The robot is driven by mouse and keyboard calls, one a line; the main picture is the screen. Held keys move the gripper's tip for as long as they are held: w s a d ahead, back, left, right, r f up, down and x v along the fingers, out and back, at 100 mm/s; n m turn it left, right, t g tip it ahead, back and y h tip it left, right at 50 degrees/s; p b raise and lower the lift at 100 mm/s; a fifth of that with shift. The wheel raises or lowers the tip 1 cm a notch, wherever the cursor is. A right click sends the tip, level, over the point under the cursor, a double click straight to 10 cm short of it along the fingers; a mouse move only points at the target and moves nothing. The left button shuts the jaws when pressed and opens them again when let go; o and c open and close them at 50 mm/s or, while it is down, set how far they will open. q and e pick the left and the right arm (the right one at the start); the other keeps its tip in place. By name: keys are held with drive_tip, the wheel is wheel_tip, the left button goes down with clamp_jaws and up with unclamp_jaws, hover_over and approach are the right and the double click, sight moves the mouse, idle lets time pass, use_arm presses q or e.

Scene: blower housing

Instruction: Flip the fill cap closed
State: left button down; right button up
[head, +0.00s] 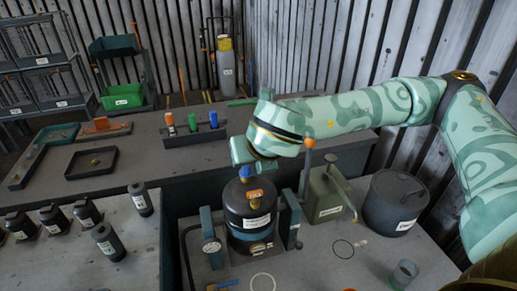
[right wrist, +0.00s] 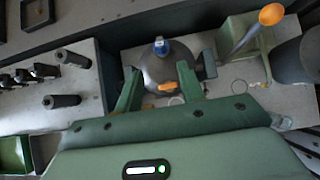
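A dark round tank (head: 248,212) with a white label stands on the bench, and its dome shows in the right wrist view (right wrist: 165,64). A small blue piece (head: 245,172), probably the fill cap, stands at the top of the tank. It also shows in the right wrist view (right wrist: 160,46), beyond the fingertips; its hinge is too small to make out. An orange tag (head: 255,194) sits on the tank's near side. My right gripper (head: 250,157) is just above the tank. In the right wrist view its fingers (right wrist: 158,78) are apart with nothing gripped. My left gripper is out of view.
Upright brackets (head: 211,238) flank the tank. A green box with an orange-knobbed lever (head: 325,195) and a dark lidded drum (head: 393,203) stand close on the right. Several black bottles (head: 108,241) stand on the left bench. Some bench front is clear.

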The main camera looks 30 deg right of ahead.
drive_tip(key=v, duration=0.4)
idle(0.5)
